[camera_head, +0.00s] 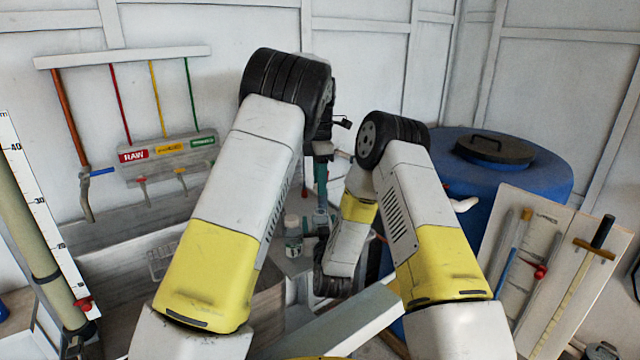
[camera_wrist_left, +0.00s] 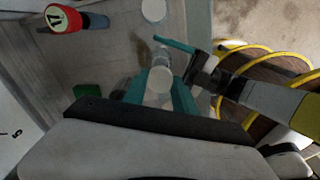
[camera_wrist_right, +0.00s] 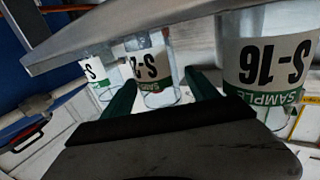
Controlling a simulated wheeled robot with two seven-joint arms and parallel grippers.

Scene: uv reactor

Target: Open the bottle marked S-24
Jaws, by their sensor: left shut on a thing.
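My left gripper (camera_head: 322,200) points straight down. In the left wrist view its teal fingers (camera_wrist_left: 162,98) are shut on a white bottle cap (camera_wrist_left: 159,79), seen from above. My right gripper (camera_wrist_right: 160,92) reaches in from the right, lower down. In the right wrist view its fingers stand apart, one each side of a clear bottle (camera_wrist_right: 158,92) with an upside-down label that reads S-2; its last digit is hidden. A gap shows beside the right finger. One right finger also shows in the left wrist view (camera_wrist_left: 178,46). I cannot tell if both grippers are at the same bottle.
A bottle marked S-16 (camera_wrist_right: 262,85) stands close by on one side, another bottle (camera_wrist_right: 97,74) on the other. A grey bar crosses the right wrist view (camera_wrist_right: 120,35). A blue barrel (camera_head: 540,165) and a tool board (camera_head: 550,270) stand at the right.

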